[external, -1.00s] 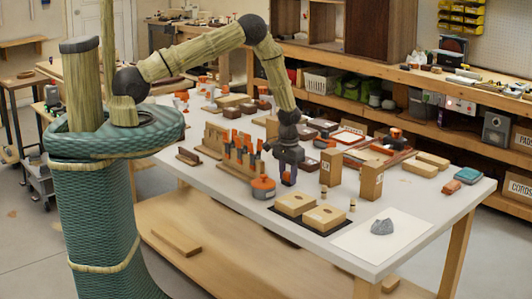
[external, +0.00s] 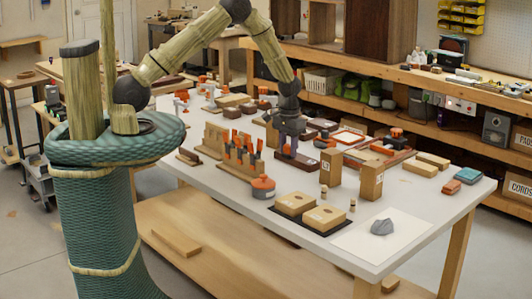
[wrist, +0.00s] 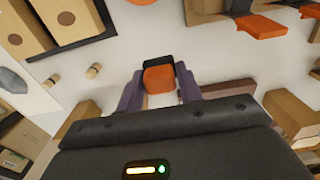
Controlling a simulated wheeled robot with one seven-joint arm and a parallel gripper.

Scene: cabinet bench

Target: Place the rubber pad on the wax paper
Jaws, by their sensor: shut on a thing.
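My gripper (external: 291,150) is above the middle of the table, beside the rack of orange-handled tools. In the wrist view its purple fingers (wrist: 159,88) are shut on a small orange block with a black end, which looks to be the rubber pad (wrist: 158,77). The pad is hard to make out in the external view. The wax paper (external: 350,242) looks to be the pale sheet at the table's front right corner, apart from my gripper. A grey lump (external: 382,227) lies on it. The lump and part of the sheet also show at the wrist view's left edge.
Two wooden boxes (external: 310,212) on a dark mat, two small pegs and two upright wooden blocks (external: 371,182) stand between my gripper and the sheet. The tool rack (external: 240,158) is left of my gripper.

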